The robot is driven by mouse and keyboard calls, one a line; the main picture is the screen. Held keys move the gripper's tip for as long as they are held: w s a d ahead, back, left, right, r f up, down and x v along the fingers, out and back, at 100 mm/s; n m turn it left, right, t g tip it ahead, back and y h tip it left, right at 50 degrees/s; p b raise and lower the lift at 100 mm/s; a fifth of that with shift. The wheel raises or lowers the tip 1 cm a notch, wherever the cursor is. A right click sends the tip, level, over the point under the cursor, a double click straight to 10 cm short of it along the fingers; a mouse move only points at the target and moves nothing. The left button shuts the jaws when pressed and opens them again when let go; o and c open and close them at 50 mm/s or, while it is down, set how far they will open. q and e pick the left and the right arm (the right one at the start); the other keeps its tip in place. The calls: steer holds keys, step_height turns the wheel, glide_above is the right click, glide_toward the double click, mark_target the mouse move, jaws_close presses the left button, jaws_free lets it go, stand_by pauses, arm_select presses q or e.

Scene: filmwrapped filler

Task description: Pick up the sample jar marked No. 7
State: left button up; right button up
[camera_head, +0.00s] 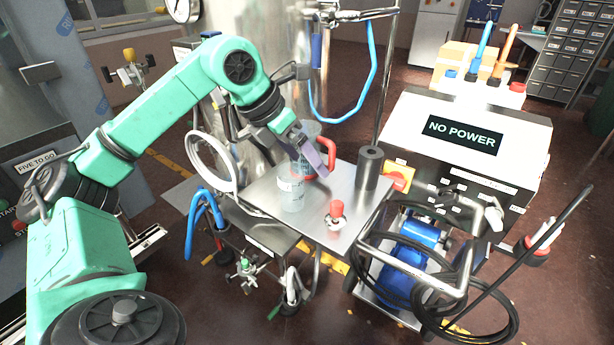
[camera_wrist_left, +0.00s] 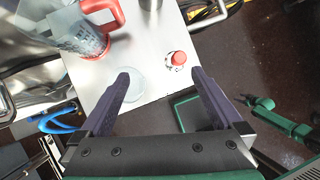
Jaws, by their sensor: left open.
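A pale, clear jar (camera_head: 291,193) with a small light label stands upright on a metal shelf (camera_head: 262,186); I cannot read its marking. In the left wrist view the jar (camera_wrist_left: 133,86) is a faint round shape beside the left-hand finger, within the gap between the fingers. My left gripper (camera_head: 311,157), with purple fingers, is above the shelf, just beyond and above the jar. It is open and empty; both fingers show spread in the left wrist view (camera_wrist_left: 159,76). My right gripper is out of view.
A clear jug (camera_wrist_left: 85,38) with a red handle (camera_head: 327,154) stands behind the jar, partly hidden by my gripper. A red-capped item (camera_head: 337,212) and a dark cylinder (camera_head: 369,167) stand to the right. A machine reading NO POWER (camera_head: 465,133) is farther right.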

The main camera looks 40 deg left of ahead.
mark_target(285, 173)
arm_select(q)
steer(key=s+a+n+y, duration=0.1)
steer(key=s+a+y, duration=0.1)
steer(key=a, duration=0.4)
steer(key=shift+g, duration=0.4)
steer(key=x, duration=0.5)
steer(key=shift+s+d, duration=0.15)
steer(key=shift+d, duration=0.1)
steer(key=p+x, duration=0.1)
steer(key=x, duration=0.7)
steer(key=shift+s+f, duration=0.1)
steer(key=shift+s, duration=0.05)
steer(key=shift+f, duration=0.2)
steer(key=c, duration=1.3)
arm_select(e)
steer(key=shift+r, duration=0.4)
